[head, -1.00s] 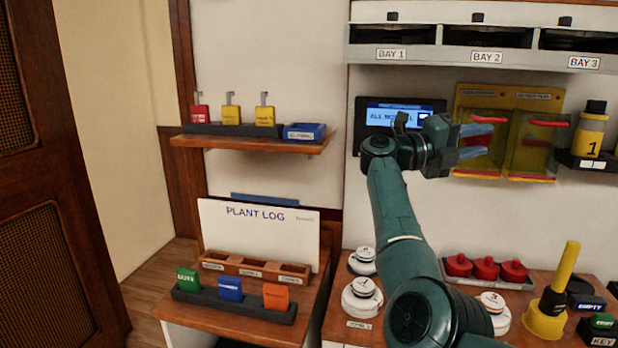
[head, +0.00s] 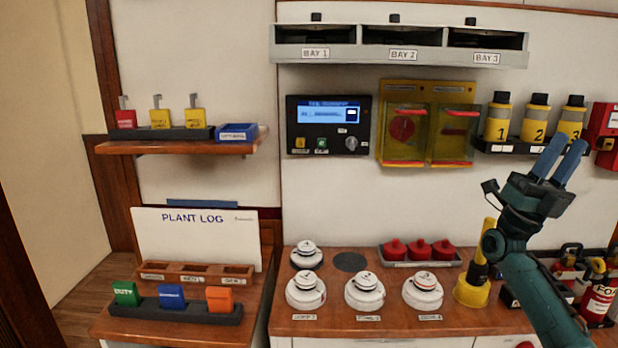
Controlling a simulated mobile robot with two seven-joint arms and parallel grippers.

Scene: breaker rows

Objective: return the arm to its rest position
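My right gripper (head: 565,158) is at the right of the head view, at the end of my teal arm. Its two blue fingers point up and to the right with a narrow gap between them, and nothing is seen between them. It is in front of the wall, just below the numbered yellow canisters and above the wooden counter (head: 390,322). The fingertips overlap the canister shelf in the picture; I cannot tell the depth between them. My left gripper is out of view.
The control panel (head: 328,125) and yellow cabinet (head: 428,124) are on the wall. White detectors (head: 364,292), red domes (head: 418,250) and a yellow-handled tool (head: 472,288) stand on the counter. Padlocks and red bottles (head: 598,298) are close to my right arm. The wall's middle is free.

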